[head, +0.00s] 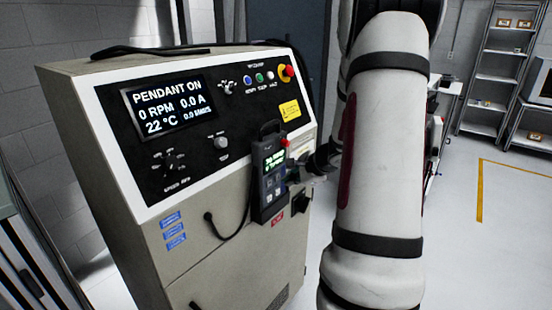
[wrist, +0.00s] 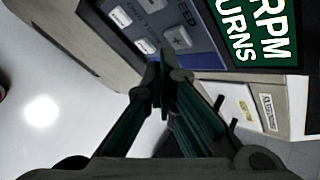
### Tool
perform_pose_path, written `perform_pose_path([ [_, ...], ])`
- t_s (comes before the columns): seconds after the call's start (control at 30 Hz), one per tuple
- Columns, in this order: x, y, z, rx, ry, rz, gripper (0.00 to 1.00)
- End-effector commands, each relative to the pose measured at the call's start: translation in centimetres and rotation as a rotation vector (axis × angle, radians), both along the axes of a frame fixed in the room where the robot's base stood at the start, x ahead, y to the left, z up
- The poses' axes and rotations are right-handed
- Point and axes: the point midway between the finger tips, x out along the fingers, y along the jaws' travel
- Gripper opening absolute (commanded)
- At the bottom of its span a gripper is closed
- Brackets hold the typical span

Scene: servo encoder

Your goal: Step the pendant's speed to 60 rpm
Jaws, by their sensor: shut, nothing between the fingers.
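The pendant (head: 268,178) hangs on the front right of the control cabinet; its small lit screen is too small to read in the head view. In the wrist view its green screen (wrist: 258,32) is cut off, showing "RPM" and "URNS". A plus key (wrist: 178,37) sits below a partly cut "SPEED" label, with two light keys (wrist: 145,46) to its left, their markings unclear. My gripper (wrist: 165,75) is shut and empty, its tips close to the pendant's lower keys. I cannot tell whether they touch. In the head view my arm is to the right of the pendant.
The cabinet display (head: 168,105) reads "PENDANT ON", 0 RPM, 0.0 A, 22 °C. A red stop button (head: 289,71), small coloured buttons and knobs sit on the panel. A black cable (head: 230,232) loops beside the pendant. Shelves (head: 500,70) stand far right; floor there is clear.

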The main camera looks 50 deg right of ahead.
Motion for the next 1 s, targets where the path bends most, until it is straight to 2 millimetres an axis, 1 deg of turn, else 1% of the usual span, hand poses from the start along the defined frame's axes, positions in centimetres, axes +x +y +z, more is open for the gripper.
perform_pose_path([
  [0.57,0.02,0.0,0.0,0.0,0.0,0.0,0.0],
  [0.83,0.84,0.07,-0.04,-0.002,-0.001,0.001,0.0],
  [1.0,0.92,0.06,0.04,0.001,0.0,-0.001,0.0],
])
